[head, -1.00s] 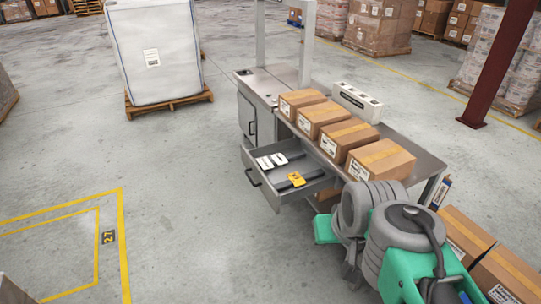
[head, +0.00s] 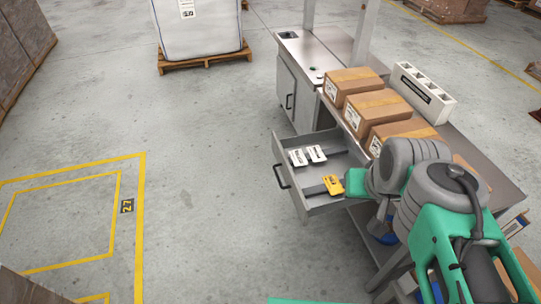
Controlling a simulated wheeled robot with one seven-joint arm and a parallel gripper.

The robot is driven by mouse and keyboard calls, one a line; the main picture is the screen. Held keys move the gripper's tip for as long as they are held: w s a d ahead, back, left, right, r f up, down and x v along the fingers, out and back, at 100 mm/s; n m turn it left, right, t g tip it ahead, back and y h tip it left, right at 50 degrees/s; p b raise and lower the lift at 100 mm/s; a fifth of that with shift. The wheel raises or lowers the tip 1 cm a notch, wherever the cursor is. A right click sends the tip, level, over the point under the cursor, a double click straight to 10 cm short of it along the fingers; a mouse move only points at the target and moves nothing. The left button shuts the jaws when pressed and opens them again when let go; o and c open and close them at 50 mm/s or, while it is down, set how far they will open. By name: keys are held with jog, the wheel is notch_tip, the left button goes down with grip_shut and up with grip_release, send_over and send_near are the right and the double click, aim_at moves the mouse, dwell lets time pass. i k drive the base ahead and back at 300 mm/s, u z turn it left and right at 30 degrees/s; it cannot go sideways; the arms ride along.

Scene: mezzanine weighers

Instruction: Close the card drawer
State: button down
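The card drawer (head: 322,206) is a grey metal drawer pulled out from the front of the steel bench, with a dark bar handle (head: 281,176) on its front panel. White cards (head: 308,156) and a yellow item (head: 333,185) lie inside it. My grey and green arm covers the lower right of the head view, over the right part of the bench. Its near links hide some of the boxes there. My gripper is not visible; no fingers can be made out.
The steel bench (head: 301,52) carries cardboard boxes (head: 374,105) and a white divided holder (head: 422,93). A closed cabinet door (head: 287,92) sits left of the drawer. Open concrete floor lies left of the drawer, with yellow markings (head: 138,220). A white bulk bag (head: 200,25) stands behind.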

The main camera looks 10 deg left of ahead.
aim_at(310, 197)
jog(key=u, duration=0.55)
jog(key=i, duration=0.75)
jog(key=u, duration=1.3)
jog(key=i, duration=0.4)
jog(key=u, duration=0.35)
